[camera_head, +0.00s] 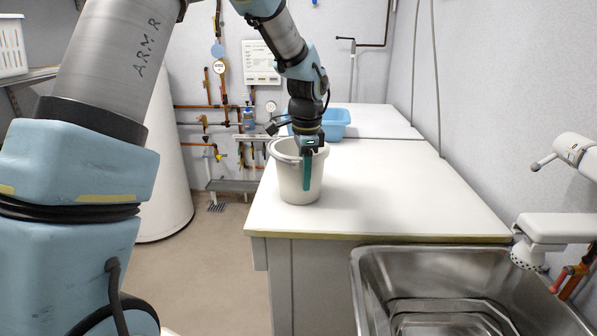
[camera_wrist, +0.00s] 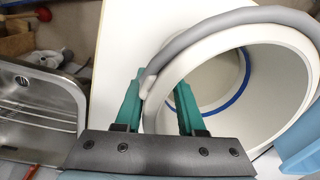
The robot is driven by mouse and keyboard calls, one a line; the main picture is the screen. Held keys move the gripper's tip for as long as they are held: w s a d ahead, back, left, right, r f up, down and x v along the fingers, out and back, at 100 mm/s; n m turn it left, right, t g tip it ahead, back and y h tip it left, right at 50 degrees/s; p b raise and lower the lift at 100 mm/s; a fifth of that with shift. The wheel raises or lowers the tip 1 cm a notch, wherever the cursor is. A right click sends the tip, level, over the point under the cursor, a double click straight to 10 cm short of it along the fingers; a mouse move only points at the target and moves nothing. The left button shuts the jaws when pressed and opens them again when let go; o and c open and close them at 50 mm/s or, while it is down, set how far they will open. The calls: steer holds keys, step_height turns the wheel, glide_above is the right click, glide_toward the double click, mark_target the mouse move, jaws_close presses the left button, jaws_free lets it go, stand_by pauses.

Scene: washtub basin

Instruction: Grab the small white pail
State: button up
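The small white pail (camera_head: 290,182) stands upright on the white countertop, near its left edge. In the wrist view the pail (camera_wrist: 268,95) is seen from above, with a blue ring inside and a grey handle (camera_wrist: 215,30) lying along its rim. My gripper (camera_head: 307,178) points down at the pail's near side, one green finger showing in front of the wall. In the wrist view my gripper (camera_wrist: 160,88) is open, with the rim between its fingers: the left finger outside, the right one inside. A gap shows between the fingers; I cannot tell whether either touches the pail.
A blue basin (camera_head: 333,122) sits on the counter behind the pail. A metal sink (camera_head: 372,290) is at the front right, with a white tap fixture (camera_head: 560,227) beside it. The counter (camera_head: 400,195) right of the pail is clear. A white cylindrical tank (camera_head: 168,190) stands at left.

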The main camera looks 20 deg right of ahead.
steer(key=shift+c, duration=0.2)
jaws_close()
stand_by(1.2)
